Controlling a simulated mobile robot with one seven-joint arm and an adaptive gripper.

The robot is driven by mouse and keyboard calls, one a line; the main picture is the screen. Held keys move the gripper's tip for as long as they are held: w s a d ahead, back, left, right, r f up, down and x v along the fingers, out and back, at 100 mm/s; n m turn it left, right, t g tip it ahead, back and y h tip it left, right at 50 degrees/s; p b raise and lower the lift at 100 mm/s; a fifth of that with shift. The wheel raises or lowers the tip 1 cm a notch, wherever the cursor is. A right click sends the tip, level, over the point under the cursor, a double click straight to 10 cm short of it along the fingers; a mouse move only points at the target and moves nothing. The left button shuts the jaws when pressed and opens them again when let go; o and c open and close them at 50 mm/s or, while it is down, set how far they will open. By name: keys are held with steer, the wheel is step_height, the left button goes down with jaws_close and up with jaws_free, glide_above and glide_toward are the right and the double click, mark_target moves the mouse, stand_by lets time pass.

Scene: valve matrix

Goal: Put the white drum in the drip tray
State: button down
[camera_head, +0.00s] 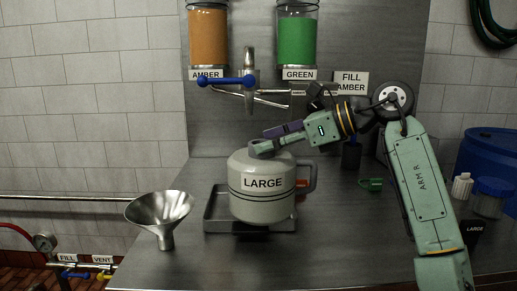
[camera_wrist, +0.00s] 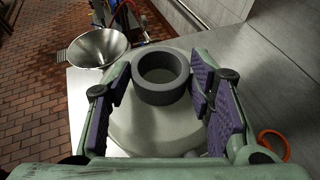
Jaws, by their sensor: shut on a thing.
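The white drum (camera_head: 262,204), labelled LARGE, is upright at the drip tray (camera_head: 211,222). I cannot tell if its base rests in the tray or hangs just above it. My gripper (camera_head: 270,146) reaches in from the right and is shut on the drum's top. In the wrist view the purple-padded fingers of my gripper (camera_wrist: 165,105) flank the drum's pale shoulder (camera_wrist: 150,125) and dark neck ring. The finger contact is partly hidden.
A steel funnel (camera_head: 160,214) stands left of the tray. Above are a blue-handled tap (camera_head: 228,81) and the amber (camera_head: 208,36) and green (camera_head: 297,40) cylinders. A small green object (camera_head: 371,185), a blue-lidded jar (camera_head: 489,203) and a blue barrel (camera_head: 489,157) are at right.

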steer(key=w+a, duration=0.1)
steer(key=w, duration=0.1)
steer(key=w+p, duration=0.1)
steer(key=w, duration=0.1)
steer(key=w+a, duration=0.1)
steer(key=w, duration=0.2)
steer(key=shift+a+f+p, duration=0.25)
steer(key=shift+a+p, duration=0.05)
steer(key=shift+p, duration=0.1)
steer(key=shift+w+f+p, duration=0.1)
steer(key=shift+f+p, duration=0.25)
steer(key=shift+f, duration=1.55)
steer(key=shift+f, duration=0.15)
steer(key=c, duration=0.8)
jaws_free()
steer(key=shift+o, duration=0.2)
steer(key=shift+r, duration=0.35)
steer(key=b+v, duration=0.2)
steer(key=v, duration=0.9)
steer(key=shift+d, duration=0.4)
